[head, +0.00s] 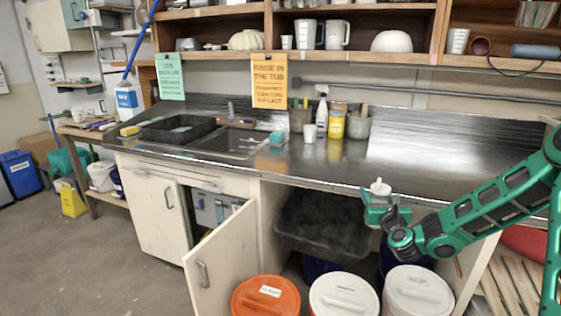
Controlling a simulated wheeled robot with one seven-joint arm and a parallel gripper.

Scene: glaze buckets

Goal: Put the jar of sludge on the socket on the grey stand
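My gripper (376,207), on my green arm, is at the right of centre in the head view, in front of the counter's front edge. A small white jar-like thing (380,187) with a knob on top rises directly out of the gripper. It looks upright and held, with its lower part hidden by the fingers. I take it for the jar of sludge, but its contents do not show. I cannot make out a grey stand or a socket in this view.
The dark counter (440,165) is bare at right. Below stand an orange bucket (266,298), white-lidded buckets (343,296) and an open cupboard door (222,256).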

